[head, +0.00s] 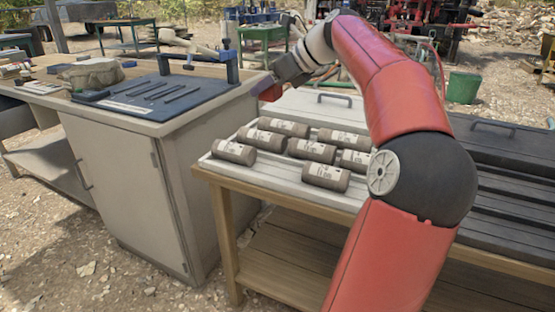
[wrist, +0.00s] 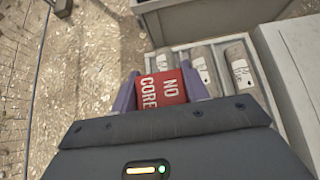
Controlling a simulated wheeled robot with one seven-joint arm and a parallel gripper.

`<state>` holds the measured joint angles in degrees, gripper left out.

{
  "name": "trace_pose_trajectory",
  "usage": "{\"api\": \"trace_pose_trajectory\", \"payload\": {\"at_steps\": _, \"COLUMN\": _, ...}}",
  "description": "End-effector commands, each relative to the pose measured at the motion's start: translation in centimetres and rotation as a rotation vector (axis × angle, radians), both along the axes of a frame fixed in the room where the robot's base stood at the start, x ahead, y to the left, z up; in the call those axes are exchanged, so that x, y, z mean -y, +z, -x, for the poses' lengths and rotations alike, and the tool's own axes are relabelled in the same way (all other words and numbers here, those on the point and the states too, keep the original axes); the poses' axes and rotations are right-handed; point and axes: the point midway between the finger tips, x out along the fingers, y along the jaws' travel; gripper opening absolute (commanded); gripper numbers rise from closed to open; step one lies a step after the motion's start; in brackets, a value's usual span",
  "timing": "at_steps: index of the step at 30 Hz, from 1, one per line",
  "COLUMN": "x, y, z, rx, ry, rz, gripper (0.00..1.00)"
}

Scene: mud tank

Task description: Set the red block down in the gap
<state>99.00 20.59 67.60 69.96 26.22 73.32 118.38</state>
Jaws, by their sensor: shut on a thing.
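My gripper (wrist: 160,90) is shut on a red block (wrist: 165,88) lettered "NO CORE", with a purple finger at each side of it. In the head view, my gripper (head: 266,90) is up behind the tray's far left end, and only a small bit of red shows there. Several brown-grey cylinders with pale labels lie in rows in a white tray (head: 207,164). Some of these cylinders (wrist: 238,68) show just beyond and right of the block in the wrist view. I cannot tell which space is the gap; the gripper and block hide part of the tray.
The tray rests on a wooden table (head: 230,181). A cabinet bench (head: 125,190) with a dark blue board (head: 165,98) stands close on the left. A pale lid with a handle (head: 335,97) lies behind the tray, and dark ribbed trays (head: 510,215) fill the right side.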

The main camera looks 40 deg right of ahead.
Motion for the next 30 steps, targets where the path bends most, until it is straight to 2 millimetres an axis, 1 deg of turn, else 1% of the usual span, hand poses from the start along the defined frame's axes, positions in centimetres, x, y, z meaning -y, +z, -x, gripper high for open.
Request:
{"api": "trace_pose_trajectory", "payload": {"at_steps": 2, "x": 0.1, "y": -1.5, "z": 0.2, "rx": -0.005, "ry": -0.001, "rz": -0.004, "gripper": 0.23}}
{"api": "trace_pose_trajectory", "payload": {"at_steps": 6, "x": 0.1, "y": -5.4, "z": 0.2, "rx": -0.004, "ry": -0.001, "rz": -0.007, "gripper": 0.23}}
{"api": "trace_pose_trajectory", "payload": {"at_steps": 12, "x": 0.0, "y": -10.7, "z": 0.2, "rx": -0.002, "ry": 0.002, "rz": -0.006, "gripper": 0.23}}
{"api": "trace_pose_trajectory", "payload": {"at_steps": 15, "x": 0.0, "y": -12.9, "z": 0.1, "rx": -0.002, "ry": 0.002, "rz": -0.006, "gripper": 0.23}}
{"api": "trace_pose_trajectory", "payload": {"at_steps": 18, "x": 0.0, "y": -14.4, "z": 0.1, "rx": -0.001, "ry": 0.001, "rz": -0.004, "gripper": 0.23}}
{"api": "trace_pose_trajectory", "payload": {"at_steps": 26, "x": 0.0, "y": -16.3, "z": 0.1, "rx": -0.001, "ry": 0.001, "rz": -0.003, "gripper": 0.23}}
{"api": "trace_pose_trajectory", "payload": {"at_steps": 30, "x": 0.0, "y": -18.6, "z": 0.1, "rx": -0.002, "ry": 0.000, "rz": -0.005, "gripper": 0.23}}
